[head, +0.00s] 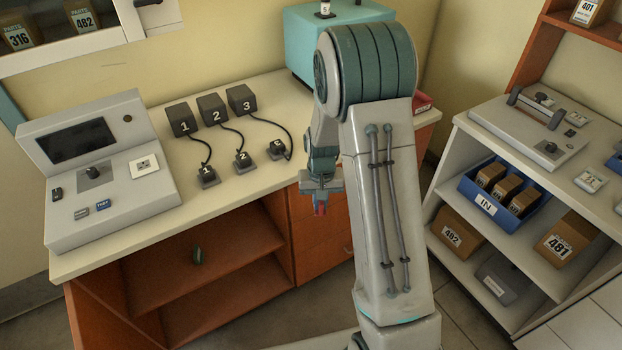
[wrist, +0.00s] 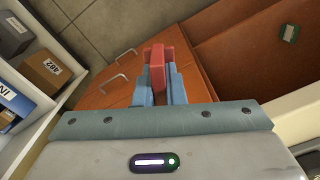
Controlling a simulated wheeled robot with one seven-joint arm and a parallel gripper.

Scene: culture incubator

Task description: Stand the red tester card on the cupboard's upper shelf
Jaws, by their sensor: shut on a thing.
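My gripper (head: 321,190) is shut on the red tester card (wrist: 158,66), a red slab between the blue fingers in the wrist view. The open orange-brown cupboard (head: 284,229) is under the counter, left of my gripper. Its upper shelf (head: 150,285) holds a small dark green piece (head: 198,257), also visible in the wrist view (wrist: 290,33).
The counter (head: 240,180) carries a grey console (head: 130,195), numbered dark blocks with cables, and a teal box (head: 300,40). A white shelf unit (head: 445,195) with a blue bin (head: 480,205) and boxes stands at right.

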